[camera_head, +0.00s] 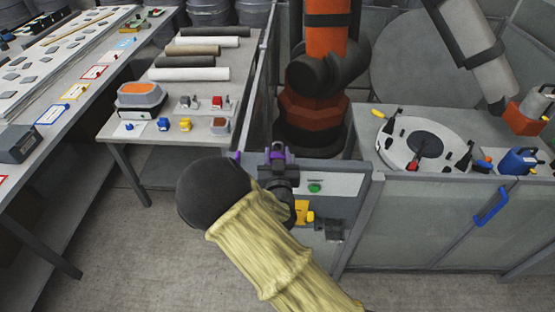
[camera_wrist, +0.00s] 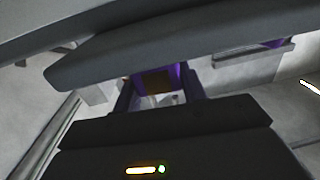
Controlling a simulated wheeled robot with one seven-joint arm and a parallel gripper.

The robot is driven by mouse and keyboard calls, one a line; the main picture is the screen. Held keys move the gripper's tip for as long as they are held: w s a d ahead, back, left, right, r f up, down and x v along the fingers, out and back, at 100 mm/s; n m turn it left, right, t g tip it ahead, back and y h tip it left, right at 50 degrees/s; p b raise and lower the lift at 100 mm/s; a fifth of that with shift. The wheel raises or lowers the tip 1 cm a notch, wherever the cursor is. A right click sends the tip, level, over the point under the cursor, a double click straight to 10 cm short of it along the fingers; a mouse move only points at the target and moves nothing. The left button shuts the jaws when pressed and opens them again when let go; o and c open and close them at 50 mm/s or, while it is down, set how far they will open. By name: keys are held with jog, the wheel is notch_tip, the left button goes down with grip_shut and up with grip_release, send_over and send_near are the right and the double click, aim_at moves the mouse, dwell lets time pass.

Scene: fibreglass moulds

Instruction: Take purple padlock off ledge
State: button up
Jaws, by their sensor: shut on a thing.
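My gripper (camera_head: 283,170) is at the top of the grey fence panel in the head view. It is shut on a purple padlock (camera_head: 277,153), which shows as a small purple patch between the dark fingers. In the wrist view the padlock (camera_wrist: 153,76) shows between the fingers, with a brownish middle; the rest is hidden. A narrow grey ledge (camera_wrist: 235,60) lies to its right, with another purple thing (camera_wrist: 272,44) at it. A purple bit (camera_head: 236,156) also shows beside my black wrist. I cannot tell whether the held padlock touches the ledge.
Below my gripper, the panel carries a green button (camera_head: 314,188) and a yellow device (camera_head: 303,212). An orange robot arm (camera_head: 325,75) stands behind the fence. A blue handle (camera_head: 490,207) is on the fence at right.

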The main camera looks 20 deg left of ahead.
jog(key=shift+r, duration=0.2)
notch_tip(320, 180, up, 10)
jog(key=b, duration=0.3)
jog(key=shift+f, duration=0.15)
jog(key=shift+a, duration=0.15)
dwell(0.6)
